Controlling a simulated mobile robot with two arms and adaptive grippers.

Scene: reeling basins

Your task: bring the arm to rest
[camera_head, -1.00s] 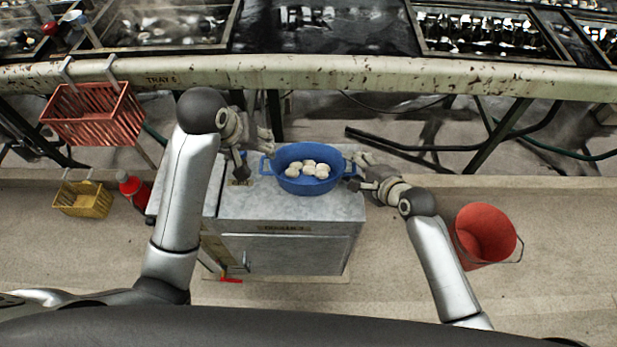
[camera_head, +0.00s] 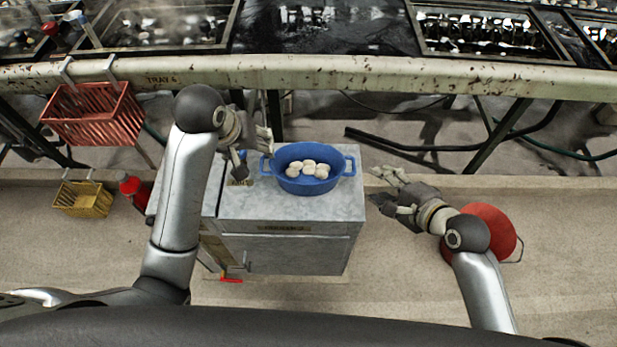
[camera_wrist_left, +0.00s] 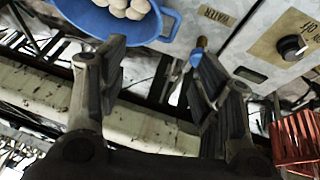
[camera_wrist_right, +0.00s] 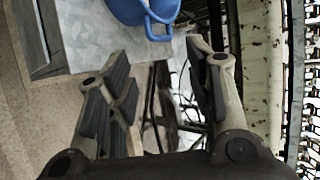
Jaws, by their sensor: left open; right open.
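My right gripper (camera_head: 383,187) is open and empty, to the right of the grey cabinet and apart from the blue basin. Its spread fingers show in the right wrist view (camera_wrist_right: 160,90), with part of the basin beyond them. My left gripper (camera_head: 252,155) is open beside the basin's left handle, over the cabinet's left part. Its spread fingers show in the left wrist view (camera_wrist_left: 160,75) with nothing between them. The blue basin (camera_head: 306,186) stands upright on the cabinet top (camera_head: 290,209) and holds several whitish cocoons (camera_head: 307,169).
A red bucket (camera_head: 505,235) stands on the floor at right, partly behind my right arm. A red basket (camera_head: 92,118) and a yellow basket (camera_head: 83,200) are at left. A long rusty trough rim (camera_head: 330,72) runs across the back.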

